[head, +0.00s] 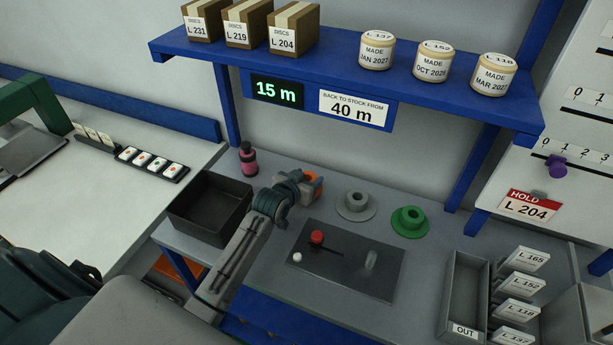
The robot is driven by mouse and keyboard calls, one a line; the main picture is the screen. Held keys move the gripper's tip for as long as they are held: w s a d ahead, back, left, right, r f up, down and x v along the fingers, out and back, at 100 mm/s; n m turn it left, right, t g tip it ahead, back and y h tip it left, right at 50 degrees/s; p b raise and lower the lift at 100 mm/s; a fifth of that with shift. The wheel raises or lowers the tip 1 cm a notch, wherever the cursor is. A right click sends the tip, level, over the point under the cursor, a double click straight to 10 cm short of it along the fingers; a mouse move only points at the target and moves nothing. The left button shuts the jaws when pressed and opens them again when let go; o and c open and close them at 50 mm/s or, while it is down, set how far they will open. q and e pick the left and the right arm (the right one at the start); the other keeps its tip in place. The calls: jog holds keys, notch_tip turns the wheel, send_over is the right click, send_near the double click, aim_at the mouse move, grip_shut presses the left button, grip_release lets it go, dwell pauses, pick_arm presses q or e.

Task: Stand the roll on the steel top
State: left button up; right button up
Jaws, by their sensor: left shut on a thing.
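My left gripper (309,188) is over the back of the grey steel top (335,207), between the black bin and the grey flanged hub. It is shut on an orange thing (317,180), of which only a small part shows past the jaws. I cannot tell for sure that this is the roll, nor whether it touches the top. Several cream rolls with date labels, one reading JAN 2027 (376,52), stand on the blue shelf. My right gripper is not in view.
A grey flanged hub (356,206) and a green one (408,221) stand right of the gripper. A dark plate (340,283) with a red knob lies in front. A black bin (208,210) and a pink bottle (248,160) are left. The OUT tray (462,300) is right.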

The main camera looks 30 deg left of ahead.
pick_arm(q)
jog(key=shift+f, duration=0.1)
jog(key=shift+f, duration=0.35)
jog(key=shift+f, duration=0.15)
jog(key=o, duration=1)
